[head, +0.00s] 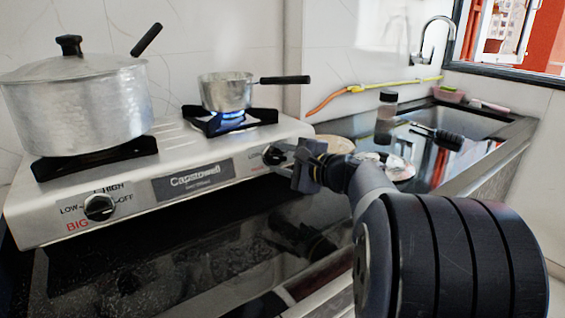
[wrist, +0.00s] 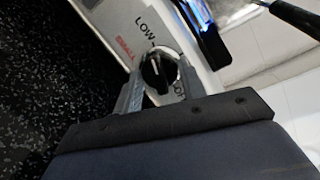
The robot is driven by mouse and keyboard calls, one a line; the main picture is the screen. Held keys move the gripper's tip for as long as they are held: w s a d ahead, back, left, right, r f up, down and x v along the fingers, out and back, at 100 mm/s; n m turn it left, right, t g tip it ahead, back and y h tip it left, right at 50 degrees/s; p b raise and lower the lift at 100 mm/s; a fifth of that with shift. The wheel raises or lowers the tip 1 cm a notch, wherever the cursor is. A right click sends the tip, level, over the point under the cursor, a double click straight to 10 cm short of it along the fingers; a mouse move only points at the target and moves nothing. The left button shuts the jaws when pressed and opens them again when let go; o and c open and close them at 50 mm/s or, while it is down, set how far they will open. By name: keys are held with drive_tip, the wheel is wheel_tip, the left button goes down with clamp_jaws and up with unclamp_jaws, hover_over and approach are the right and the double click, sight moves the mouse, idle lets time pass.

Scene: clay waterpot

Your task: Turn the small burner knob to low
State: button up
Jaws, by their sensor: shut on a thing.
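The small burner knob (wrist: 157,72) is black and round, with a pale line on its grip. In the wrist view it sits between the two grey fingers of my gripper (wrist: 160,80), which is shut on it. The pale line points up in that view, roughly toward the LOW label (wrist: 147,27). Red SMALL lettering is beside it. In the head view my gripper (head: 286,159) is at the right end of the stove (head: 240,168) front panel, and the knob is mostly hidden. A blue flame (head: 232,115) burns under the small saucepan (head: 226,92).
A large lidded pot (head: 78,108) stands on the left burner, above the big burner knob (head: 99,207). The saucepan's black handle (head: 286,80) juts right above my gripper. A dark glossy counter (head: 190,260) lies in front. A jar (head: 387,104) and a sink area are at right.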

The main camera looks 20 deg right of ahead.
idle(0.4)
drive_tip(key=o, duration=1)
drive_tip(key=shift+p+v, duration=1)
drive_tip(key=shift+v, duration=4.4)
drive_tip(key=b+x, duration=0.2)
drive_tip(key=x, duration=0.9)
